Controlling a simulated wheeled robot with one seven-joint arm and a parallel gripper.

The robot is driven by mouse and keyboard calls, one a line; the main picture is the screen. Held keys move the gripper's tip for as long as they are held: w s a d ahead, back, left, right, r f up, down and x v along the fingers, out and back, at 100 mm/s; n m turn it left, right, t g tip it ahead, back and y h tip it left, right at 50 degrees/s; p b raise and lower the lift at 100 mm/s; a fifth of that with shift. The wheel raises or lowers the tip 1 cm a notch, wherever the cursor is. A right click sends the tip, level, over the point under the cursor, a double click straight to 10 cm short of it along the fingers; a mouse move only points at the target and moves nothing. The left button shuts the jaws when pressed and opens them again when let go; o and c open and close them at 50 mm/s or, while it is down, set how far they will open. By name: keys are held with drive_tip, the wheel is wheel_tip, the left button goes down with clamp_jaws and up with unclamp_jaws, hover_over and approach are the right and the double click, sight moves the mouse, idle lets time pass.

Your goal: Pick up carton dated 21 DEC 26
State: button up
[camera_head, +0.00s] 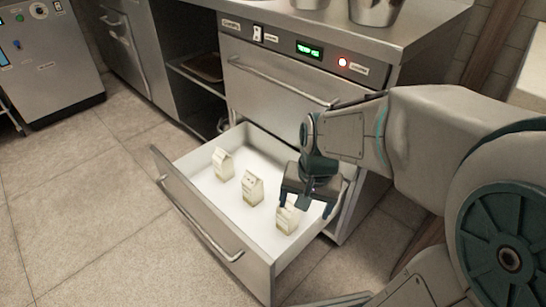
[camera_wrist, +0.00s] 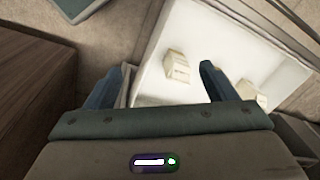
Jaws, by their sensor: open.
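Three small cream cartons with peaked tops stand apart in the open drawer: a far-left carton (camera_head: 223,163), a middle carton (camera_head: 252,188) and a near-right carton (camera_head: 287,218). My gripper (camera_head: 305,203) is open and empty, low over the right part of the drawer, close to the near-right carton and partly in front of it. In the wrist view one carton (camera_wrist: 178,70) shows beyond and between my open fingers, and another carton (camera_wrist: 240,94) lies right of the right finger. Dark print shows on their sides, but I cannot read any date.
The white-lined drawer (camera_head: 208,184) is pulled out, with its metal front (camera_head: 200,220) and handle towards the floor. Above it is a closed drawer (camera_head: 275,95) and a control panel with a green display (camera_head: 309,50). Metal pots (camera_head: 376,10) stand on the counter.

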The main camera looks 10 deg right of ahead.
drive_tip(key=w+f+m+p, duration=0.3)
drive_tip(key=w+m+p, duration=0.2)
drive_tip(key=w+m, duration=0.65)
drive_tip(key=m+p, duration=0.4)
drive_tip(key=m, duration=0.8)
hover_over(288, 209)
drive_tip(key=w, duration=0.1)
wheel_tip(288, 209, down, 6)
drive_tip(key=shift+g+h, duration=0.4)
drive_tip(key=f+b, duration=0.1)
drive_tip(key=f, duration=0.2)
drive_tip(key=f+b, duration=0.1)
drive_tip(key=f, duration=0.2)
drive_tip(key=f+b, duration=0.1)
drive_tip(key=f, duration=0.2)
drive_tip(key=shift+w+d+f+b, duration=0.15)
drive_tip(key=shift+w+d+b, duration=0.1)
drive_tip(key=shift+b, duration=0.15)
wheel_tip(288, 209, down, 5)
drive_tip(key=b, duration=0.3)
drive_tip(key=shift+f, duration=0.1)
drive_tip(key=c, duration=1.4)
